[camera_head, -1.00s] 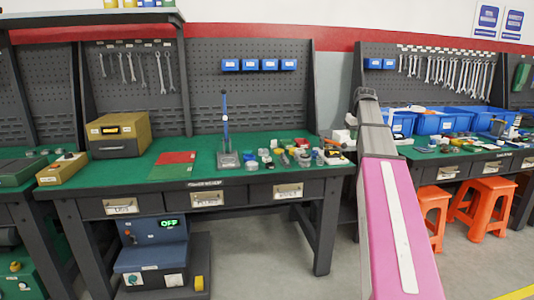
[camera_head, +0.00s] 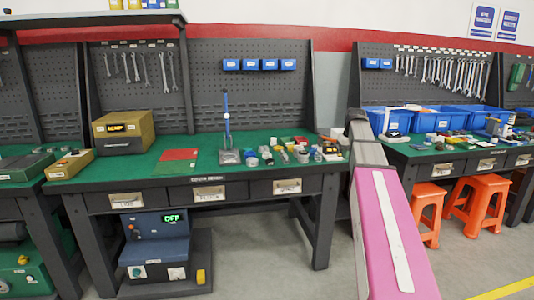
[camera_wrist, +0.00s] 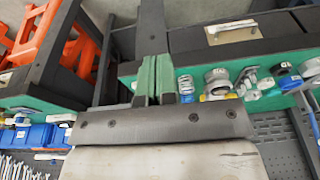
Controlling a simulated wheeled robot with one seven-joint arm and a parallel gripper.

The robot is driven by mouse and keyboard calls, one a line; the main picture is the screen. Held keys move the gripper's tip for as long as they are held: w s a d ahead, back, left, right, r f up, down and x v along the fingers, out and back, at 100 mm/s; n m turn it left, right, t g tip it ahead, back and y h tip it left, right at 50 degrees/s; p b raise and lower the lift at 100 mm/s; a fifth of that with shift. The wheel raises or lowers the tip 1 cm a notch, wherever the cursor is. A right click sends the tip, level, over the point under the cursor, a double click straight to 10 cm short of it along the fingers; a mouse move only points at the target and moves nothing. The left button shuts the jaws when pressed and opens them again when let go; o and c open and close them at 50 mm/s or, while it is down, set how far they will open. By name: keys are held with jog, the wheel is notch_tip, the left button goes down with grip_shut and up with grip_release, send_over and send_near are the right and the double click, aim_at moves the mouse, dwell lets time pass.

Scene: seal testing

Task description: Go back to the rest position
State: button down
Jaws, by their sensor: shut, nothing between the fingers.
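My gripper (camera_wrist: 155,72) shows in the wrist view with its two green-faced fingers together and nothing between them. In that view the fingers point toward the top of the picture, in front of the edge of a green-topped bench. No object touches the fingertips as far as I can see. In the head view my pink and grey arm reaches up from the lower right, between the two benches; the fingers cannot be made out there.
The green workbench (camera_head: 210,181) holds a brass-coloured box (camera_head: 123,132), a stand with a blue rod (camera_head: 227,125) and several small parts. Right of my arm are blue bins (camera_head: 431,122) on another bench and orange stools (camera_head: 477,203). Grey floor is open in front.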

jog(key=s+a+f, duration=0.5)
jog(key=s+f, duration=0.3)
jog(key=f, duration=0.3)
jog(key=s+a+f+m+g, duration=0.1)
jog(key=s+a+f, duration=0.4)
jog(key=s+f, duration=0.4)
jog(key=s+a+f+g, duration=0.1)
jog(key=s+a+f, duration=0.4)
jog(key=s+f, duration=0.4)
notch_tip(320, 180, down, 6)
jog(key=shift+r+m+h, duration=0.2)
jog(key=shift+m+h, duration=0.1)
jog(key=shift+m, duration=0.1)
